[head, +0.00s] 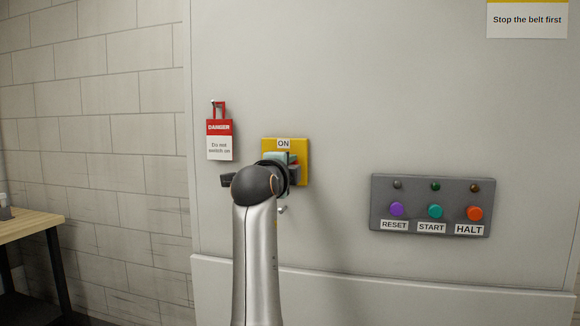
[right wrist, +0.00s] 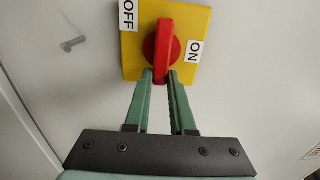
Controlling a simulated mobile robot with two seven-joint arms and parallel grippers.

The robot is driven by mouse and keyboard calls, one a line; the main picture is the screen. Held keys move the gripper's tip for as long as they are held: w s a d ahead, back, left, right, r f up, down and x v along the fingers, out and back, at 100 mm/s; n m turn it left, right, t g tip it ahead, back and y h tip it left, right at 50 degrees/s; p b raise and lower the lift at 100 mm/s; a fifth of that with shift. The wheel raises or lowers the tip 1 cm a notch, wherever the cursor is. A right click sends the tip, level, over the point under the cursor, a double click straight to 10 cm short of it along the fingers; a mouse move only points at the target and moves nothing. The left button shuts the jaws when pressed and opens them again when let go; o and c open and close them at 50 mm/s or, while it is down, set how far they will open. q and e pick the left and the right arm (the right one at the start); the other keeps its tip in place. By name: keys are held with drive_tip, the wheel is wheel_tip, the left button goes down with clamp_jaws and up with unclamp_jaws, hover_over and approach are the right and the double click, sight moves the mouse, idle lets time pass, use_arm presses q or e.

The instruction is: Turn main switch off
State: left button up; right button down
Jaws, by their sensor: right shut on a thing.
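The main switch is a yellow square plate (head: 301,148) on the pale cabinet front, with an ON label (head: 283,143) at its top. In the right wrist view the plate (right wrist: 139,60) carries a red handle (right wrist: 164,42), an OFF label (right wrist: 128,15) and an ON label (right wrist: 195,51). The handle stands upright in that view, between the labels. My right gripper (right wrist: 161,76) is shut on the handle's near end, a green finger on each side. In the head view my right gripper (head: 283,159) and wrist hide most of the switch. My left gripper is not in view.
A red and white DANGER tag (head: 219,140) hangs left of the switch. A grey panel (head: 402,243) with RESET, START and HALT buttons is at the right. A sign (head: 527,20) reads "Stop the belt first". A wooden table (head: 28,224) stands far left.

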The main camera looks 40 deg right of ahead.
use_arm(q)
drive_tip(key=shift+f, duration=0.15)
use_arm(e)
drive_tip(key=shift+f, duration=0.1)
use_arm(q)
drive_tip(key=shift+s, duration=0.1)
use_arm(e)
drive_tip(key=c, duration=0.8)
unclamp_jaws()
drive_tip(key=shift+o, duration=0.2)
drive_tip(key=shift+s, duration=0.1)
use_arm(q)
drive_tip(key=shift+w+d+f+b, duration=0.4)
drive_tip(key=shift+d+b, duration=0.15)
drive_tip(key=shift+b, duration=0.5)
use_arm(e)
drive_tip(key=v, duration=1.2)
drive_tip(key=shift+a, duration=0.15)
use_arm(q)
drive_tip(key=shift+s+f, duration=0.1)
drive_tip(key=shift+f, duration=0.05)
use_arm(e)
drive_tip(key=shift+s, duration=0.15)
